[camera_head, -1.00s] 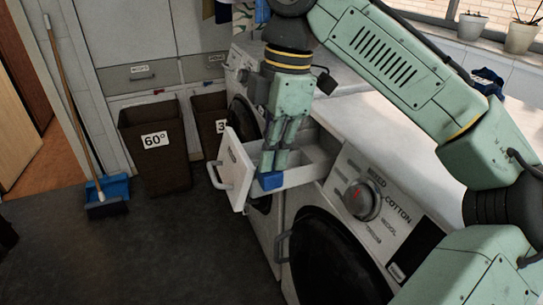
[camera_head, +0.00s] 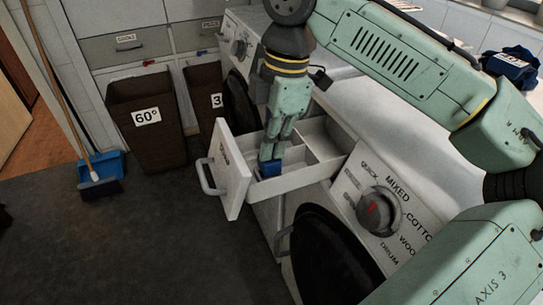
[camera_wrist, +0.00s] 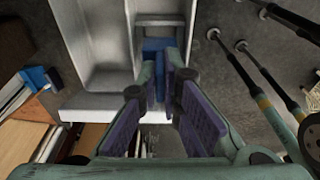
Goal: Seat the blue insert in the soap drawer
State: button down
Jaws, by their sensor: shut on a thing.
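The white soap drawer (camera_head: 233,182) is pulled out of the washing machine, its handle facing left. Inside, low dividers split it into compartments. The blue insert (camera_head: 270,169) is small and sits at the front compartment, just behind the drawer's front panel; its lower part looks hidden by the near side wall. My gripper (camera_head: 271,155) points down and is shut on the insert. In the wrist view my fingers (camera_wrist: 165,75) close around the blue insert (camera_wrist: 156,45), beside the white drawer walls (camera_wrist: 120,50). I cannot tell whether the insert touches the drawer floor.
The machine's panel with a dial (camera_head: 379,211) and its dark round door (camera_head: 325,255) are at the near right. A brown 60° bin (camera_head: 150,140), a second bin and a blue dustpan (camera_head: 103,165) stand at left. The floor in front is clear.

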aim_at(272, 160)
jog(key=shift+s+f, duration=0.2)
jog(key=shift+f, duration=1.6)
jog(key=c, duration=1.8)
grip_release()
jog(key=shift+d+f, duration=0.1)
jog(key=shift+f, duration=0.05)
jog(key=shift+w, duration=0.1)
